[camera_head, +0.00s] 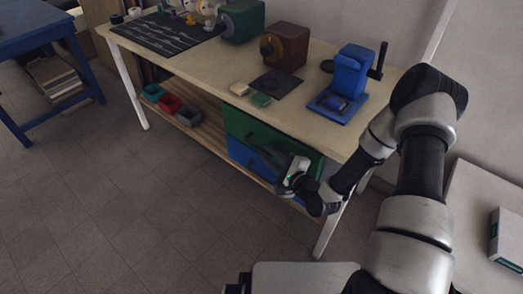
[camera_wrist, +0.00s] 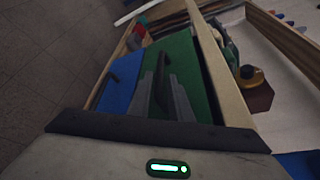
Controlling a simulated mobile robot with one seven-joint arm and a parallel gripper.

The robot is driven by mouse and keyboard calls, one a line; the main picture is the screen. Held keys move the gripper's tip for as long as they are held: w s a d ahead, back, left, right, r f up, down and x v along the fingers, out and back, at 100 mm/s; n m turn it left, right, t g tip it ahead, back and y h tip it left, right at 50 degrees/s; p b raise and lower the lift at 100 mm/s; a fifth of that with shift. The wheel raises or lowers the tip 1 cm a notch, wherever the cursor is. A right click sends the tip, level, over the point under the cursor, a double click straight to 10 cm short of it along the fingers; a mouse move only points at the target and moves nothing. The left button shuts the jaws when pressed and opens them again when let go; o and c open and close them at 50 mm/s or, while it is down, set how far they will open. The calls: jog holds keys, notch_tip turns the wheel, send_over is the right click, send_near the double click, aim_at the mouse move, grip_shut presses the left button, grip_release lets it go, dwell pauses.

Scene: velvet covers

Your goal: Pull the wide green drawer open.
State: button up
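The wide green drawer (camera_head: 250,128) is under the right part of the workbench top, above a blue drawer, and its front looks flush with the bench. In the wrist view its green front (camera_wrist: 182,55) fills the middle, with a dark bar handle (camera_wrist: 162,80) on it. My gripper (camera_head: 283,163) is at the drawer fronts, hiding part of them in the head view. In the wrist view the two grey fingers (camera_wrist: 165,98) are apart, one on each side of the dark handle. I cannot tell whether either finger touches it.
The bench top (camera_head: 215,65) carries a blue machine (camera_head: 349,75), a brown box (camera_head: 284,47) and a green box (camera_head: 242,20). Open floor (camera_head: 130,215) lies in front.

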aim_at(265, 152)
jog(key=x, duration=0.5)
jog(key=shift+w+a+f+b, duration=0.1)
jog(key=shift+b, duration=0.2)
grip_shut()
